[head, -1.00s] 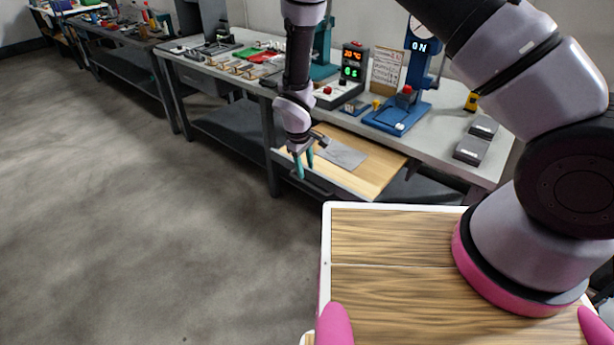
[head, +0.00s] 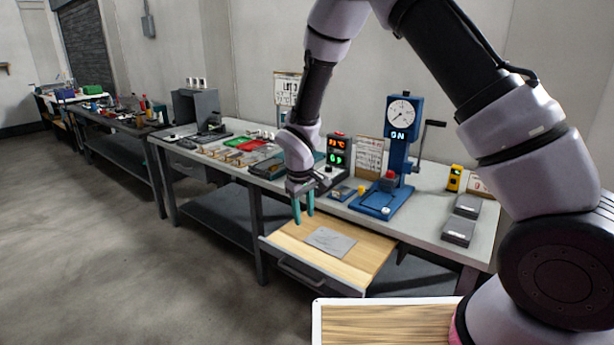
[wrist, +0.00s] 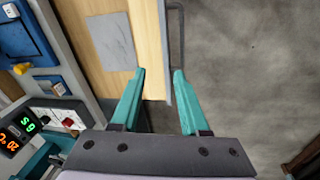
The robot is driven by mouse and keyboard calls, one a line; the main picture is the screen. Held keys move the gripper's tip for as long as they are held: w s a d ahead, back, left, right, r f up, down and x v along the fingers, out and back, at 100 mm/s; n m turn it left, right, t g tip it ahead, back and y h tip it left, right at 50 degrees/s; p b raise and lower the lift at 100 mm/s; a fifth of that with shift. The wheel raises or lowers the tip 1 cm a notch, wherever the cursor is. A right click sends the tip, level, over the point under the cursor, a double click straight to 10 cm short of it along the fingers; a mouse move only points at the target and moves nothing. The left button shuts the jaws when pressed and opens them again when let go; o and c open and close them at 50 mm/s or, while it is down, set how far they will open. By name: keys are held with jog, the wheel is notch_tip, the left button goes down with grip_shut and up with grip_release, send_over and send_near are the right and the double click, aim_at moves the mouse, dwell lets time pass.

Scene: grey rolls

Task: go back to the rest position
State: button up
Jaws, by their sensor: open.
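My gripper (head: 303,205) is open, with its two teal fingers pointing down and nothing between them. In the head view it hangs in front of the workbench, over the left part of an open wooden drawer (head: 362,262). In the wrist view the fingers of my gripper (wrist: 158,92) stand apart, with the drawer's front edge and the grey floor beyond them. A flat grey sheet (head: 330,241) lies in the drawer, apart from the fingers; it also shows in the wrist view (wrist: 110,42).
The workbench (head: 436,200) carries a blue press (head: 397,160) with a lit dial, a box with red and green digits (head: 338,155), and dark grey blocks (head: 458,232) at right. Green and red trays (head: 252,145) lie farther left. The floor (head: 90,230) at left is clear.

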jog(key=s+d+r+m+t+y, duration=0.1)
jog(key=d+r+m, duration=0.2)
jog(key=d+r, duration=0.7)
jog(key=s+d+r+m+t+y, duration=0.1)
jog(key=d+r+m, duration=0.4)
jog(key=r, duration=1)
jog(key=s+d+r+m+t, duration=0.1)
jog(key=s+d+r+m, duration=0.1)
jog(key=s+d+r, duration=0.3)
jog(key=s+d+r+m+t, duration=0.2)
jog(key=s+d+r, duration=0.4)
jog(key=s, duration=0.6)
jog(key=shift+d+r+m+y, duration=0.2)
jog(key=shift+d+m+y, duration=0.15)
jog(key=shift+d, duration=0.25)
